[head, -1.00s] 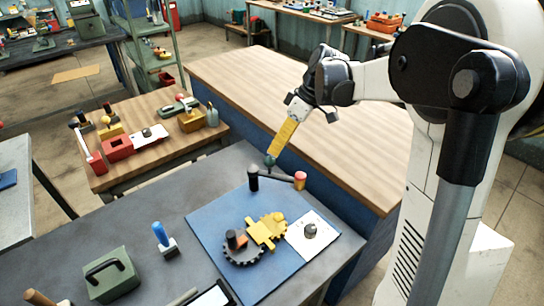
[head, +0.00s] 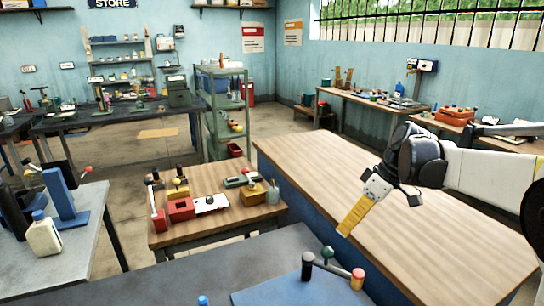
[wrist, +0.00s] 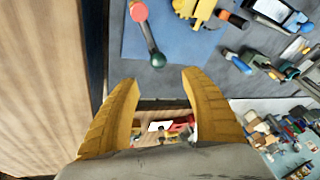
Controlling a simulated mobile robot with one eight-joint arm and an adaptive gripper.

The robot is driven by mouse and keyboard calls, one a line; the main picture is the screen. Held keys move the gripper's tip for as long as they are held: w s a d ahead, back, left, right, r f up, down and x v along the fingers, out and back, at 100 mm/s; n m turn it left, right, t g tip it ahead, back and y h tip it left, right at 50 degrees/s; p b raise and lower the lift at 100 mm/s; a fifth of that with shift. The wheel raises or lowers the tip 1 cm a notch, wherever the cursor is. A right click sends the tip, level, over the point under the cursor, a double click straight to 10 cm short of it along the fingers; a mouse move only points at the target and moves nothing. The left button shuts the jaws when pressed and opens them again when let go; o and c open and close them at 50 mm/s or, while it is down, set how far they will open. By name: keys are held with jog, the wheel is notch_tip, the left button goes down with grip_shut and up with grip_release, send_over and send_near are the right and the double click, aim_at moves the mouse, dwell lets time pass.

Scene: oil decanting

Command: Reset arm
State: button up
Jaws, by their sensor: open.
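My gripper (head: 352,216) hangs from the arm at the right of the head view, with its yellow fingers pointing down and to the left. In the wrist view my gripper (wrist: 158,80) shows two yellow fingers spread apart with nothing between them. The wrist view shows the bar with a red knob (wrist: 139,12) and a dark ball end (wrist: 158,60), apart from the fingers.
A long wooden-topped counter (head: 420,225) lies beneath and behind the arm. A smaller wooden table (head: 225,232) with red and yellow items stands left of it. A grey bench (head: 85,255) with a white jug (head: 43,235) is at far left. A green shelf (head: 226,115) stands behind.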

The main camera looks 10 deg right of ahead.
jog(key=s+a+f+m+t+h, duration=0.1)
jog(key=s+a+m+t+h, duration=0.1)
jog(key=s, duration=0.8)
jog(key=s+a+f+m+t+h, duration=0.2)
jog(key=s+a+m, duration=0.3)
jog(key=s, duration=0.5)
jog(key=shift+a+m+t+h, duration=0.3)
jog(key=shift+m+t, duration=0.5)
